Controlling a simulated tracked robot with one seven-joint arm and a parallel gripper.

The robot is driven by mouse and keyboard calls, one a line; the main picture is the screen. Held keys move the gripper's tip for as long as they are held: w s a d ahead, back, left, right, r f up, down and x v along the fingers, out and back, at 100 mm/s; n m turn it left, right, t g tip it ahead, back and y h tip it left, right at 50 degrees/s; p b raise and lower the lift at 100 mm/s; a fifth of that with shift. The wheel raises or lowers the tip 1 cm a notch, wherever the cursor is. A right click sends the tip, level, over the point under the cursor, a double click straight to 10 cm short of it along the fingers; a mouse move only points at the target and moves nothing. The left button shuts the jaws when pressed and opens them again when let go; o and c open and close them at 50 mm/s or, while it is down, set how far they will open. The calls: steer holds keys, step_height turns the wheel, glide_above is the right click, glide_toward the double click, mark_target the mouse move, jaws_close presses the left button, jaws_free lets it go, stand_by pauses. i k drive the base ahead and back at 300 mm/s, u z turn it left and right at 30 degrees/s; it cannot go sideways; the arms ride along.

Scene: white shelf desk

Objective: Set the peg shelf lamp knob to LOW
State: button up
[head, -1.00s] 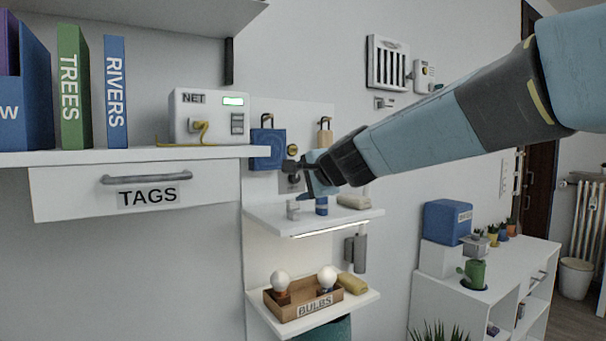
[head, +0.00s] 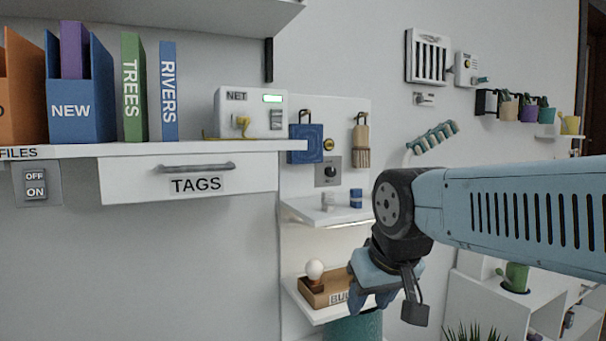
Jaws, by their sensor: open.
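The lamp knob (head: 330,172) is a dark round knob on a grey plate above the upper peg shelf (head: 318,212). It is in full view, but its labels and setting are too small to read. A thin pale strip (head: 340,225), which looks like the lamp, shows under the front edge of this shelf. My gripper (head: 373,300) is open, below and to the right of the knob and well apart from it. It points down in front of the bulbs box and hides its right part. I cannot tell whether it touches the box.
Small bottles (head: 355,198) stand on the upper shelf. The bulbs box (head: 325,288) is on the lower shelf. The TAGS drawer (head: 190,178) is to the left.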

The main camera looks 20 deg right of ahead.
mark_target(331, 172)
steer(key=z, duration=1.45)
steer(key=i, duration=0.1)
steer(key=u, duration=2.9)
steer(key=k, duration=1.1)
steer(key=z, duration=1.5)
steer(key=i, duration=1)
